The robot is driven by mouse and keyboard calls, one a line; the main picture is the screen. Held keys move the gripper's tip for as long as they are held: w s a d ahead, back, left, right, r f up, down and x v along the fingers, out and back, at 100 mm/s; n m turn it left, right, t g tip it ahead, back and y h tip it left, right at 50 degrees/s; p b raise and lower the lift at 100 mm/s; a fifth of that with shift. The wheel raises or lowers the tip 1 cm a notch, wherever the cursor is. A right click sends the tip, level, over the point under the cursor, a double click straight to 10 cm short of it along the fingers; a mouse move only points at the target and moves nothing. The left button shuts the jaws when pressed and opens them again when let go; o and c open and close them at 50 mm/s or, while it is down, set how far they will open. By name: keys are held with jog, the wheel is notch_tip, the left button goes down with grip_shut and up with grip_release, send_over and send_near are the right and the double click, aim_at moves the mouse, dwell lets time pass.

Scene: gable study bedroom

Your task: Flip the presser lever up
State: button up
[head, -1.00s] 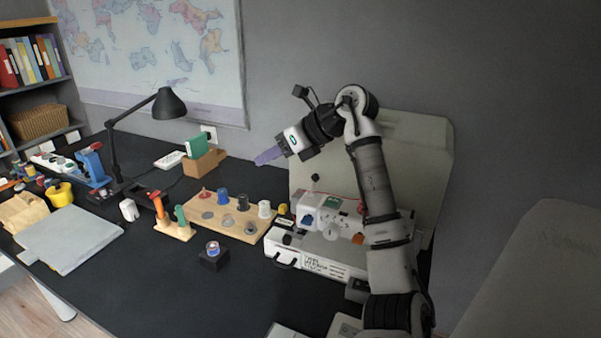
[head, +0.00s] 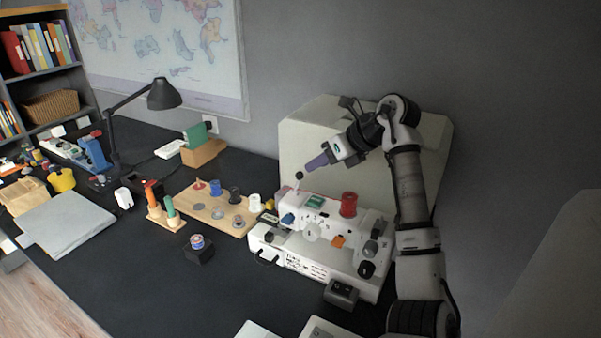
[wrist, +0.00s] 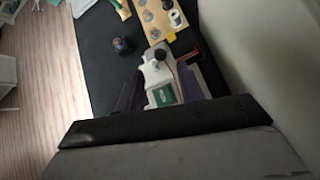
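The white sewing machine (head: 345,228) stands on the dark desk. A black ball knob (head: 299,175) on a thin stem rises at its left end; I take it for the presser lever, though its lower part is unclear. The knob also shows in the wrist view (wrist: 160,54), just beyond the fingers. My gripper (head: 312,165) is above the machine's left end, pointing left and down, close to the knob in the picture. In the wrist view my gripper (wrist: 158,80) has its two purple fingers apart, with the machine's top and green panel showing between them. Nothing is held.
A red spool (head: 348,204) stands on top of the machine. The pale machine cover (head: 300,135) rises behind it. A black lamp (head: 164,95) stands further left.

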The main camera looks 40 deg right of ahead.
aim_at(302, 174)
jog(key=p+x, duration=0.1)
jog(key=x, duration=0.7)
jog(key=shift+f+p, duration=0.1)
jog(key=shift+p, duration=0.2)
grip_shut()
